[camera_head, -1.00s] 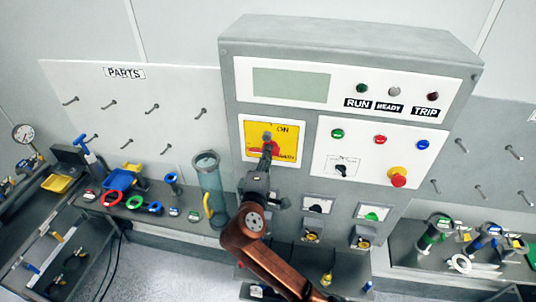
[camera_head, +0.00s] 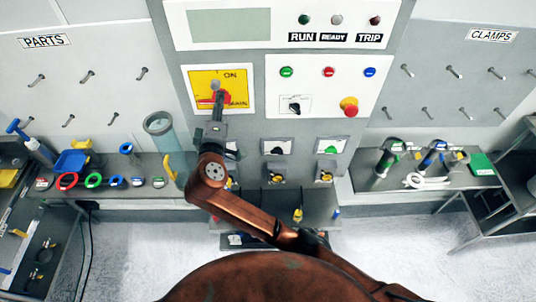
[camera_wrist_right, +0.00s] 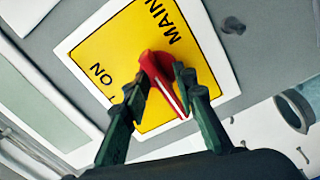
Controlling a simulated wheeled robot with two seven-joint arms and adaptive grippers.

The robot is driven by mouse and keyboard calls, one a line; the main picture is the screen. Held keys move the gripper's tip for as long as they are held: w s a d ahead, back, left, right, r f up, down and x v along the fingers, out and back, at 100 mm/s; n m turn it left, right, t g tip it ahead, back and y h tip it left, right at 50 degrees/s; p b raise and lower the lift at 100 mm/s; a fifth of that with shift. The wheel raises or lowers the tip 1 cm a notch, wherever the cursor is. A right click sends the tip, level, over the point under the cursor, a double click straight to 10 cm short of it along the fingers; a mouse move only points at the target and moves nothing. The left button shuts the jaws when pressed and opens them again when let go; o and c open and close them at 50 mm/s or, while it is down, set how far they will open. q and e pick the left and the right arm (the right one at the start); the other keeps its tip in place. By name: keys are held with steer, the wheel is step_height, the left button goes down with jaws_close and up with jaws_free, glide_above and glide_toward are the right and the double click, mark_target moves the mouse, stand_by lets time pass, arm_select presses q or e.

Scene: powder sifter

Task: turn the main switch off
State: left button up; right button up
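The main switch is a red handle (camera_wrist_right: 160,78) on a yellow plate (camera_head: 205,78) marked ON and MAIN, on the grey cabinet's front. My right gripper (camera_head: 217,92) is at the switch and partly hides the handle in the head view. In the right wrist view my right gripper (camera_wrist_right: 159,84) has its two dark fingers apart, one on each side of the red handle. The right-hand finger lies close to the handle; a gap shows on the left-hand side. Whether either finger touches it I cannot tell. My left gripper is not in view.
The cabinet panel (camera_head: 270,97) has green, red and blue buttons, a black selector (camera_head: 294,105) and a red emergency button (camera_head: 349,106) right of the switch. A clear cylinder (camera_head: 165,140) stands left below it. Shelves with tools lie at both sides.

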steer(key=s+m+b, duration=0.4)
steer(key=s+m, duration=0.4)
steer(key=m, duration=0.7)
steer(key=w+d+f+g, duration=0.2)
steer(key=d+f, duration=0.3)
steer(key=f, duration=0.4)
steer(key=w+d+f+g+b, duration=0.1)
steer(key=w+d+f+g, duration=0.1)
steer(key=d+f, duration=0.4)
steer(key=w+d+f+g+h, duration=0.1)
steer(key=d+f, duration=0.4)
steer(key=f, duration=0.6)
steer(key=shift+w+d+f+n+g, duration=0.2)
steer(key=shift+w+f+n+g, duration=0.1)
steer(key=shift+w+g, duration=0.3)
